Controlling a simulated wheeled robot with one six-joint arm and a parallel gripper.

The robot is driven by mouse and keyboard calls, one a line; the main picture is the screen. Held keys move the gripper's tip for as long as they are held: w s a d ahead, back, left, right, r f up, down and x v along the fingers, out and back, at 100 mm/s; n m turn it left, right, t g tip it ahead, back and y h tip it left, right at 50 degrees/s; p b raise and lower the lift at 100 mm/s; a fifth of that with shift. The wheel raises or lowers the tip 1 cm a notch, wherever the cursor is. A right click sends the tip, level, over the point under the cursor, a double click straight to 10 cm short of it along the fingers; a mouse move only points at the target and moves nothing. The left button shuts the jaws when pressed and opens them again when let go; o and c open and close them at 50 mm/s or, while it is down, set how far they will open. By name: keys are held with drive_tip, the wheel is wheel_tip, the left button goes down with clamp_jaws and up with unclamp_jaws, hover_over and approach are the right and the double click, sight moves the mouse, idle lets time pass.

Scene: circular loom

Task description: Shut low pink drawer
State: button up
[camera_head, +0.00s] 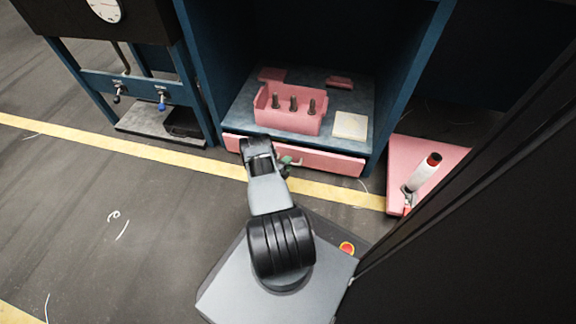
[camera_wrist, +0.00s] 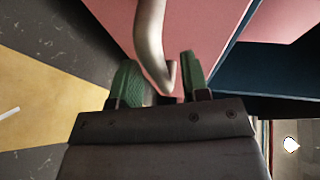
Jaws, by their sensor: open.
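The low pink drawer (camera_head: 335,161) sits under the shelf of the blue cabinet, and its front shows as a long pink strip. How far it stands out is hard to tell. My gripper (camera_head: 288,162) is at the drawer front, near its middle, and my arm hides part of the left side. In the wrist view the pink drawer front (camera_wrist: 210,25) fills the top, with its grey bar handle (camera_wrist: 150,40) running down toward the jaws. My gripper (camera_wrist: 160,80) is open, with one green fingertip on each side of the handle's bent end. Contact cannot be told.
A pink box (camera_head: 290,118) with several dark pegs and a cream block (camera_head: 350,125) stand on the shelf (camera_head: 245,112). A pink pallet-like platform (camera_head: 440,165) with a red-topped white cylinder (camera_head: 424,175) is at right. A dark panel (camera_head: 500,230) blocks the right.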

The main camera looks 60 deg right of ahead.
drive_tip(key=shift+d, duration=0.45)
drive_tip(key=shift+c, duration=0.4)
clamp_jaws()
